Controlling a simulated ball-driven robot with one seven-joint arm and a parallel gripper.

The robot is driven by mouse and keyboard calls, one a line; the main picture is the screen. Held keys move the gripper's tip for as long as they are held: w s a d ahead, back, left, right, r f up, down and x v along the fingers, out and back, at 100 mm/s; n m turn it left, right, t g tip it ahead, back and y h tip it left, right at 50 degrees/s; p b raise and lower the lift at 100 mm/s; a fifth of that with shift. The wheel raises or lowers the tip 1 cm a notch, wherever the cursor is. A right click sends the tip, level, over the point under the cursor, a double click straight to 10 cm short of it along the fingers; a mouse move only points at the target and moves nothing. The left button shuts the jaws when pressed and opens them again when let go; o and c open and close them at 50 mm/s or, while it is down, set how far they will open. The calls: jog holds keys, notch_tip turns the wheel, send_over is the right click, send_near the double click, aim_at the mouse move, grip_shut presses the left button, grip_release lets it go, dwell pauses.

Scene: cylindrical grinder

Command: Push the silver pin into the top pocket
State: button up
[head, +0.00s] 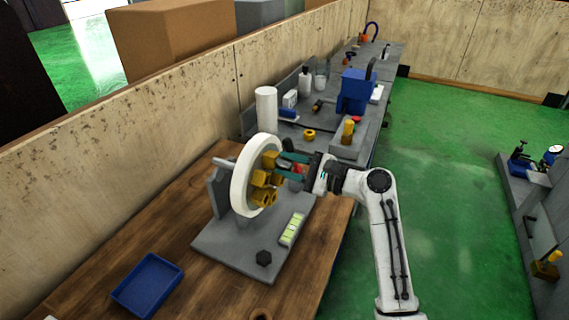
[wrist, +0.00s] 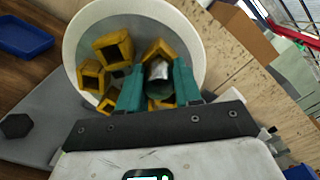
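A white wheel (head: 243,182) stands upright on a grey base, with several yellow square pockets on its face. In the wrist view the wheel's white rim (wrist: 70,50) surrounds the pockets. My gripper (head: 280,163) reaches in from the right at the upper pockets. In the wrist view the silver pin (wrist: 158,70) fills the gap between the teal fingertips of my gripper (wrist: 159,68), which look shut on it. The pin's far end is at the mouth of the top pocket (wrist: 157,47); how deep it sits is hidden. Other pockets (wrist: 113,47) at the left look empty.
The grey base (head: 225,245) carries a black knob (head: 263,258) and a pale green strip (head: 292,229). A blue tray (head: 147,285) lies on the wooden table. Behind stand a white cylinder (head: 266,108) and a blue box (head: 355,92).

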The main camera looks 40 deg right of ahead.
jog(key=o, duration=0.4)
jog(key=shift+o, duration=0.2)
jog(key=b+v, duration=0.2)
jog(key=v, duration=0.8)
jog(key=shift+s, duration=0.4)
jog(key=shift+d, duration=0.1)
